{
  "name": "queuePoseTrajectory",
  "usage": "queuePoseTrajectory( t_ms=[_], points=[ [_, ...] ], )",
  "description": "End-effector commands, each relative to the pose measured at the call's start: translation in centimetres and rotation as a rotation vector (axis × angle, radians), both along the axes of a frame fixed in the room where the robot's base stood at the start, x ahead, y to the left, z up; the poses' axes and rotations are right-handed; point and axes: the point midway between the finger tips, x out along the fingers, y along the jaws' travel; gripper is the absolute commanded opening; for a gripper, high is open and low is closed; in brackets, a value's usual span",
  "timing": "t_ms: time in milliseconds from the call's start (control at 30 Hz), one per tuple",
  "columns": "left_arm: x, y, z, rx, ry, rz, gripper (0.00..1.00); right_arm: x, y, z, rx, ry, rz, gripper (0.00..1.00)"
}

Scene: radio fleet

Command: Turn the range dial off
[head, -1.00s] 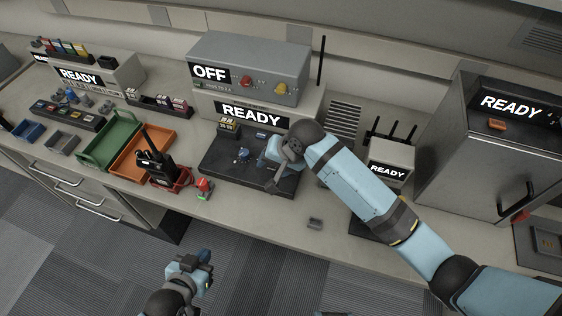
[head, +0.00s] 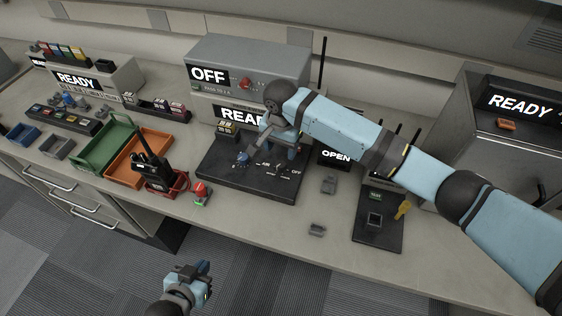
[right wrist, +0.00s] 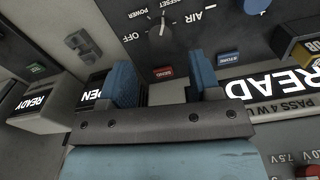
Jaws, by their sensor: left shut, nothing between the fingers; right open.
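The black console (head: 225,179) on the bench carries a blue knob and white markings, including OFF at its right. In the right wrist view a dark pointer dial (right wrist: 161,46) sits among OFF, POWER, RESET and AIR marks. I cannot read the word range; its white pointer line aims up, away from OFF. My right gripper (right wrist: 162,82) is open and empty, its blue fingers apart, with the dial beyond them. In the head view the right gripper hangs over the console and hides part of it. My left gripper (head: 188,275) is shut and empty, in front of the bench.
A grey box (head: 250,62) reading OFF stands behind the console, with a red knob. A handheld radio (head: 152,158), orange tray (head: 124,165) and green tray (head: 92,152) are left. A black pad (head: 378,238) with a gold key (head: 403,209) is right. Bench front is partly free.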

Motion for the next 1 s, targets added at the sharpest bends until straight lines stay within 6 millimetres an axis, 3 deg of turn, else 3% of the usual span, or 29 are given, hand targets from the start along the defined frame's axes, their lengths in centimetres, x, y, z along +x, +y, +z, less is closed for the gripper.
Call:
queuePoseTrajectory(
  t_ms=[100,300,733,767,967,1000],
  points=[
    [0.0,0.0,-0.1,-0.001,0.001,0.000,0.00,0.0,0.0,-2.6,-0.002,0.001,0.000,0.57],
    [0.0,-0.1,-0.2,-0.001,0.003,0.000,0.00,0.0,0.0,-5.5,-0.001,0.000,0.001,0.57],
    [0.0,-0.1,-0.2,-0.003,0.003,0.001,0.00,0.0,0.0,-6.6,0.000,-0.001,0.001,0.57],
    [0.1,-0.1,-0.2,-0.003,0.003,0.001,0.00,0.0,0.0,-6.6,0.000,-0.001,0.001,0.55],
    [0.1,-0.1,-0.2,-0.004,0.001,0.001,0.00,0.0,0.0,-6.6,0.000,-0.001,0.001,0.09],
    [0.1,-0.1,-0.2,-0.004,0.001,0.001,0.00,0.0,0.0,-6.6,0.000,-0.001,0.001,0.08]
  ],
)
